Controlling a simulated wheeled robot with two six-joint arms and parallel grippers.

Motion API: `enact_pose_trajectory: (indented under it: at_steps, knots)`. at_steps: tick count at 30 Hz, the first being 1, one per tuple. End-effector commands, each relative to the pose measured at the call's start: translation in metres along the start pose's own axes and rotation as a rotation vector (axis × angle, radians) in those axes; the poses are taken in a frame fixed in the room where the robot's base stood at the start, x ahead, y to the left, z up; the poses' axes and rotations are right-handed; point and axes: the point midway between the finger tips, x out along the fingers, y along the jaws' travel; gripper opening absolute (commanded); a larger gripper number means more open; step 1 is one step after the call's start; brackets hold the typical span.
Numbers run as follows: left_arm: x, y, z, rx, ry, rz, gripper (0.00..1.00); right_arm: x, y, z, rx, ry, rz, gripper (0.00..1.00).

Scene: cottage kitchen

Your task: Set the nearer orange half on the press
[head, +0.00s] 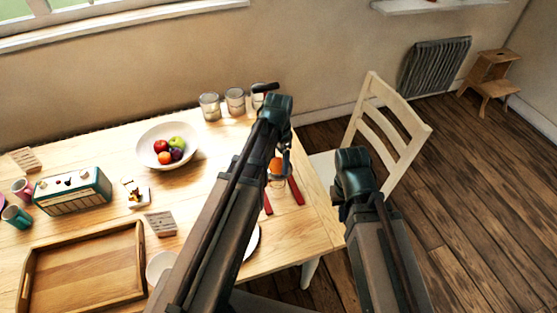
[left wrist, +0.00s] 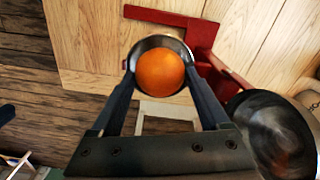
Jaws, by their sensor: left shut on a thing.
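The orange half (head: 277,166) is between the fingertips of my left gripper (left wrist: 160,72), which is shut on it. In the left wrist view the orange half (left wrist: 160,74) shows its round peel side, with the press's round metal cup (left wrist: 160,42) around it. Whether it touches the cup or is just above it, I cannot tell. The press has red parts (left wrist: 200,35), which also show in the head view (head: 295,190). In the head view my left arm covers part of the press. My right arm is at the right, but its gripper is not visible. I make out no second half.
A dark, shiny round thing (left wrist: 270,130) is close to the left gripper. A fruit bowl (head: 168,146), jars (head: 235,100), a radio (head: 73,191) and a wooden tray (head: 84,270) stand on the table. A chair (head: 388,130) is at its right end.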

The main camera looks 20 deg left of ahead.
Motion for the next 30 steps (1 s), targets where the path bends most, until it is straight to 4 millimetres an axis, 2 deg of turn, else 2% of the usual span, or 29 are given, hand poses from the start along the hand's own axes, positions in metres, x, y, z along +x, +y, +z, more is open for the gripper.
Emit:
enact_pose_trajectory:
  at_steps: [30]
  knots:
    - [0.013, 0.000, 0.000, 0.000, 0.000, 0.000, 0.57, 0.013, -0.001, -0.001, 0.000, 0.000, 0.000, 0.00]
